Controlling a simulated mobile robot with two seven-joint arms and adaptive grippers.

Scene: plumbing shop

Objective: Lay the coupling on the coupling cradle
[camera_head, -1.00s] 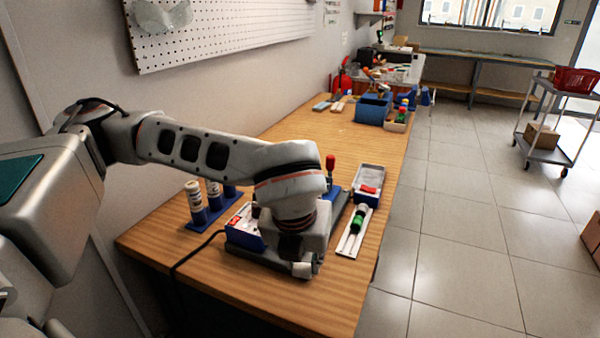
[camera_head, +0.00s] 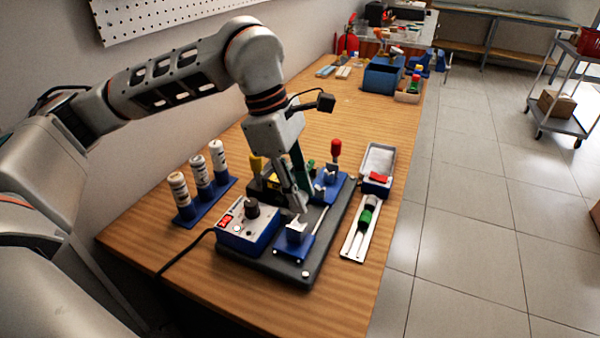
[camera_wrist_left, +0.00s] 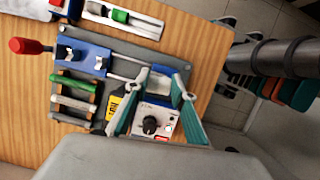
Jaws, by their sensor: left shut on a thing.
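My left gripper (camera_head: 298,200) points down over the black fixture board (camera_head: 268,262), its fingertips just above and behind a pale V-shaped block on a blue base (camera_head: 297,252), which looks like the coupling cradle. In the left wrist view its two teal-padded fingers (camera_wrist_left: 157,84) stand apart around a small pale grey piece, apparently the coupling (camera_wrist_left: 158,82). It blends with the pale block below, so its outline and any contact with the cradle are unclear. My right gripper is not in view.
A blue control box (camera_head: 245,232) with a black knob stands left of the cradle. A red-handled clamp (camera_head: 335,150) rises behind it. White bottles (camera_head: 199,171) stand at the left. A tray (camera_head: 376,163) and a green-and-black tool (camera_head: 365,215) lie at the right.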

